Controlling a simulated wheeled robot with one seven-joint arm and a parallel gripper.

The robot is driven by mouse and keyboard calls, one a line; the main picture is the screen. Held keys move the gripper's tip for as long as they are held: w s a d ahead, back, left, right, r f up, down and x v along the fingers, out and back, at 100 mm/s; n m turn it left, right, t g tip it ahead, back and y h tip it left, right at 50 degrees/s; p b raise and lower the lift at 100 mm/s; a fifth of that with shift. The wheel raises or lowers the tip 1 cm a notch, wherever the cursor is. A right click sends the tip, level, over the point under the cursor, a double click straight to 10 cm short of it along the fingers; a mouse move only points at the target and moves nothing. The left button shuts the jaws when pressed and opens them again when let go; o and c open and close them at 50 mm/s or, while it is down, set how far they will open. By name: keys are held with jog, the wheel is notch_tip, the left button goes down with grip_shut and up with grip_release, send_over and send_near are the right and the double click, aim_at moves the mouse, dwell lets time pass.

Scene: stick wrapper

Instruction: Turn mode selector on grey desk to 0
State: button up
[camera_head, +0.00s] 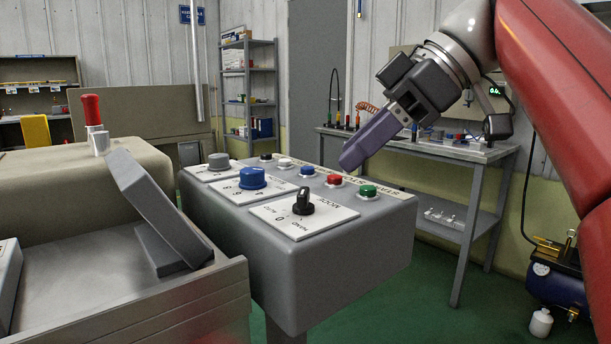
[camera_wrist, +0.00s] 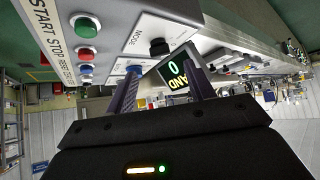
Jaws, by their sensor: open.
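The mode selector (camera_head: 303,203) is a small black knob on a white plate (camera_head: 290,227) marked MODE, HAND, 0 and AUTO, on the grey desk (camera_head: 350,245). I cannot tell which mark it points to. My gripper (camera_head: 350,161) has purple fingers. It is above and behind the knob in the head view, over the red and green buttons, apart from the selector. In the wrist view the fingers (camera_wrist: 162,62) are apart with nothing held. The black knob (camera_wrist: 159,47) shows beyond them, next to the MODE lettering. A dark patch (camera_wrist: 178,70) with a bright 0 and AND lies between the fingers.
A blue knob (camera_head: 252,178) and a grey knob (camera_head: 218,161) sit on neighbouring plates. A green button (camera_head: 368,190) and a red button (camera_head: 335,180) lie along the desk's back edge. A grey slanted lever (camera_head: 155,205) stands on the left machine. A workbench (camera_head: 440,147) is behind.

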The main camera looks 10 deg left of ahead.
aim_at(305, 190)
jog(key=shift+w+a+r, duration=0.15)
jog(key=shift+r, duration=0.05)
jog(key=shift+a+n, duration=0.2)
jog(key=shift+n, duration=0.1)
jog(key=x, duration=0.7)
jog(key=shift+f+b, duration=0.2)
jog(key=shift+b, duration=0.15)
jog(key=c, duration=1)
